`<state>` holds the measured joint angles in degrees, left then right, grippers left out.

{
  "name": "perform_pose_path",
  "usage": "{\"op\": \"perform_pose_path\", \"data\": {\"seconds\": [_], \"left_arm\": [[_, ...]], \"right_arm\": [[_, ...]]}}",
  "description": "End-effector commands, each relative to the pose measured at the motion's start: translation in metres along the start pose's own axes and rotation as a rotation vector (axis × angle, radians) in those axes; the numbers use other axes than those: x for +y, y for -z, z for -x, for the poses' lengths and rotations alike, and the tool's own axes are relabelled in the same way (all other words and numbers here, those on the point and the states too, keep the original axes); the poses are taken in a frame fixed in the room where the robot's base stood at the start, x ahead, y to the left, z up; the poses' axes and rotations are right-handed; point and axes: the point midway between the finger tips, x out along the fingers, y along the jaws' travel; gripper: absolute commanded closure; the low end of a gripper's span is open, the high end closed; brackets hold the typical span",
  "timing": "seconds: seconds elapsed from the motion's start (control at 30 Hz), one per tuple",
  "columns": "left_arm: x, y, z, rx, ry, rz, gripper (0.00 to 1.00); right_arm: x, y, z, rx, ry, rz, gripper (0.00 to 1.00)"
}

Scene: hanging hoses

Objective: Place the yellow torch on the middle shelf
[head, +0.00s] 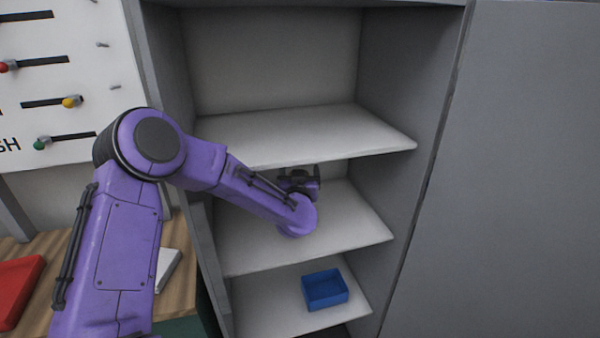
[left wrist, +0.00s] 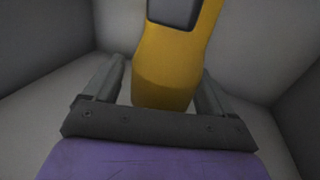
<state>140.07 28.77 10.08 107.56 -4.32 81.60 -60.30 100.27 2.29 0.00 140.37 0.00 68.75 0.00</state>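The cabinet shows three shelf boards in the head view. My left arm reaches into the space above the middle shelf (head: 345,225) and below the upper board. My left gripper (head: 300,180) is small and dark there, partly hidden by my wrist. In the left wrist view the yellow torch (left wrist: 170,65), with a dark panel, stands out between the two grey fingers of that gripper (left wrist: 162,75). A gap shows between the torch and the left-hand finger; the fingers look open around it. The torch is hidden in the head view. My right gripper is not in view.
The upper shelf (head: 300,135) is empty, close above my wrist. A blue bin (head: 325,289) sits on the lower shelf (head: 270,305). Grey cabinet walls bound both sides. A panel with sliders (head: 70,75) and a red tray (head: 15,290) are at left.

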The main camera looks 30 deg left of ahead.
Motion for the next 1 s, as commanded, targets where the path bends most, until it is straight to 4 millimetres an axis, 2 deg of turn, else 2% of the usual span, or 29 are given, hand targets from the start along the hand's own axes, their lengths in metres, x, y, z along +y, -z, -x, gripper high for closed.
{"op": "perform_pose_path", "data": {"seconds": [0.23, 0.3, 0.37, 0.6, 0.73, 0.87, 1.0], "left_arm": [[0.000, 0.001, 0.000, 0.000, 0.000, 0.001, 0.16], [0.000, 0.008, 0.000, 0.000, 0.000, 0.003, 0.16], [0.001, 0.003, 0.009, 0.001, -0.003, 0.001, 0.16], [0.001, 0.002, 0.071, 0.003, -0.004, -0.002, 0.16], [0.001, 0.003, 0.099, 0.002, -0.003, -0.002, 0.16], [0.000, 0.003, 0.116, 0.001, -0.001, 0.000, 0.16], [0.000, 0.004, 0.121, 0.001, 0.000, 0.000, 0.16]], "right_arm": [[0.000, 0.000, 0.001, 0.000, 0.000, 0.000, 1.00], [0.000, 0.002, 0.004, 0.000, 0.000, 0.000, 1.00], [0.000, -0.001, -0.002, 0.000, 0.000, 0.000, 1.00], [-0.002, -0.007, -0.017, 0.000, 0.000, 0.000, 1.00], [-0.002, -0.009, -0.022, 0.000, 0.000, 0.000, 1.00], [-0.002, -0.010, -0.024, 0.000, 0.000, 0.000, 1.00], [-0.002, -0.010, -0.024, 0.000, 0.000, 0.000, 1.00]]}}
